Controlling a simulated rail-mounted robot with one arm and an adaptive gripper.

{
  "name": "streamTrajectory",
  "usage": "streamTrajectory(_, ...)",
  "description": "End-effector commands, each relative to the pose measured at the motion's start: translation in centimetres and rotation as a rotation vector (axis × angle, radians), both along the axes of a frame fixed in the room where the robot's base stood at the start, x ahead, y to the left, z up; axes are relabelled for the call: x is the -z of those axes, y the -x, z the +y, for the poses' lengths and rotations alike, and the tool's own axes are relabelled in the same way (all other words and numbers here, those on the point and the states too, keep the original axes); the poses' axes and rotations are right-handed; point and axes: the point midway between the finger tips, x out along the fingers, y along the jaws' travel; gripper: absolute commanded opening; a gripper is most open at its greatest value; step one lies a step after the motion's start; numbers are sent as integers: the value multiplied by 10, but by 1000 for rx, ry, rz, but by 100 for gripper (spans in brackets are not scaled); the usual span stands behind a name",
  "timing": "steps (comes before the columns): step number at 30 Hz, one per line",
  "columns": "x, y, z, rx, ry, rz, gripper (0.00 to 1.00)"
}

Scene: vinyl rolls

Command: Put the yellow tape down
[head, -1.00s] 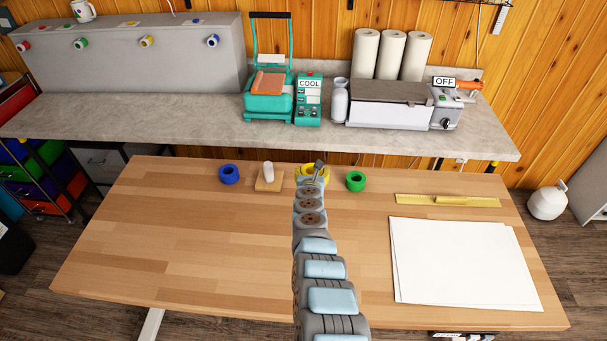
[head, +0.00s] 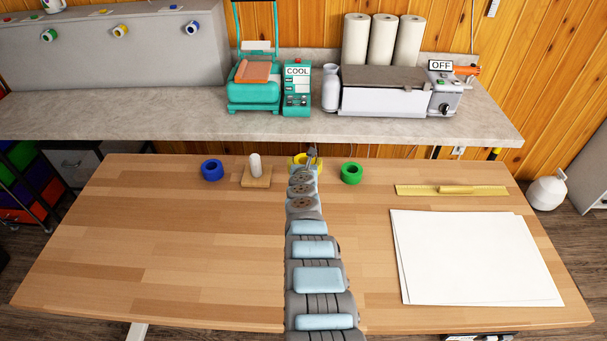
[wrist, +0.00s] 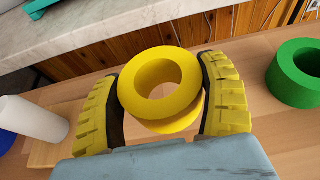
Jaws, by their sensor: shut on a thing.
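The yellow tape (wrist: 135,90) is a thick ring held between the two yellow ridged fingers of my gripper (wrist: 165,95), with its hole facing the wrist camera. A second yellow rounded edge (wrist: 178,124) shows just below it; I cannot tell if it is part of the same roll or another roll. In the head view the yellow tape (head: 295,161) is mostly hidden behind my gripper (head: 308,160), near the table's far edge. My gripper is shut on the tape. Whether the tape touches the wooden table (head: 170,240) is unclear.
A wooden block with a white peg (head: 255,168) and a blue tape (head: 212,170) stand left of my gripper. A green tape (head: 351,173) is to its right. White sheets (head: 480,255) and a yellow ruler-like strip (head: 415,190) lie further right. The table's left is clear.

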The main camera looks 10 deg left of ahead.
Motion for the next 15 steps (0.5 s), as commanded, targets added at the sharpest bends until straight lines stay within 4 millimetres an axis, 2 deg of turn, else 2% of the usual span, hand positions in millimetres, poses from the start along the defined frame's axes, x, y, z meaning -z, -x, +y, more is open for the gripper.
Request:
streamTrajectory(8,7,-2,-1,1,-1,-1,36)
streamTrajectory(15,32,-3,-3,4,-1,0,36)
